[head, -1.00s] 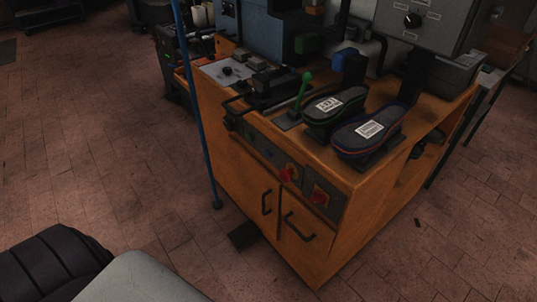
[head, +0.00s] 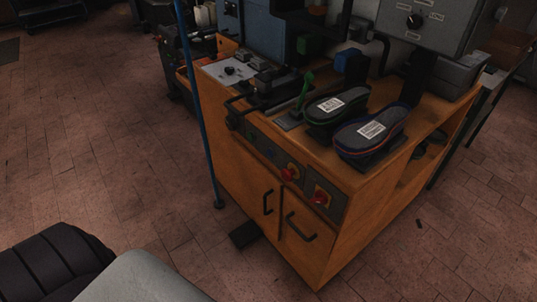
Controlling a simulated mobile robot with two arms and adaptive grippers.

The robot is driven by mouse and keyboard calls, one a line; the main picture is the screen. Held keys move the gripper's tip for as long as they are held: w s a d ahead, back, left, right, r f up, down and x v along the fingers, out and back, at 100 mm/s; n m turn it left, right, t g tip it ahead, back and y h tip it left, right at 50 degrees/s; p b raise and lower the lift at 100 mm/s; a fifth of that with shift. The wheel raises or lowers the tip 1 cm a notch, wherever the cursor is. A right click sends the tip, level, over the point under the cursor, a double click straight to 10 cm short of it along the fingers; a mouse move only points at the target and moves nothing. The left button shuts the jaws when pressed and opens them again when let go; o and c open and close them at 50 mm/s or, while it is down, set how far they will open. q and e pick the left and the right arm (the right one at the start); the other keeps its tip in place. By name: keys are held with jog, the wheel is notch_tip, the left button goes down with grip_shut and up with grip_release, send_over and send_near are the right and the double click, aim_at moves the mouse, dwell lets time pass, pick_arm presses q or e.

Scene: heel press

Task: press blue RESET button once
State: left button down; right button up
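The heel press stands on an orange wooden cabinet (head: 240,170) in the head view. A dark control panel (head: 254,140) runs along the top of the cabinet's front. It carries a red knob (head: 289,174) and a second red knob (head: 321,197), both on yellow. A small, dim bluish spot (head: 271,154) shows on the panel left of the red knobs. It is too small and dark to tell whether it is the RESET button, and no label is readable. Neither gripper is in view.
Two dark shoe forms with white labels, left (head: 332,105) and right (head: 371,130), sit on the cabinet top beside a green-handled lever (head: 304,92). A blue pole (head: 199,110) stands at the cabinet's left. Brick floor (head: 100,150) is clear at left.

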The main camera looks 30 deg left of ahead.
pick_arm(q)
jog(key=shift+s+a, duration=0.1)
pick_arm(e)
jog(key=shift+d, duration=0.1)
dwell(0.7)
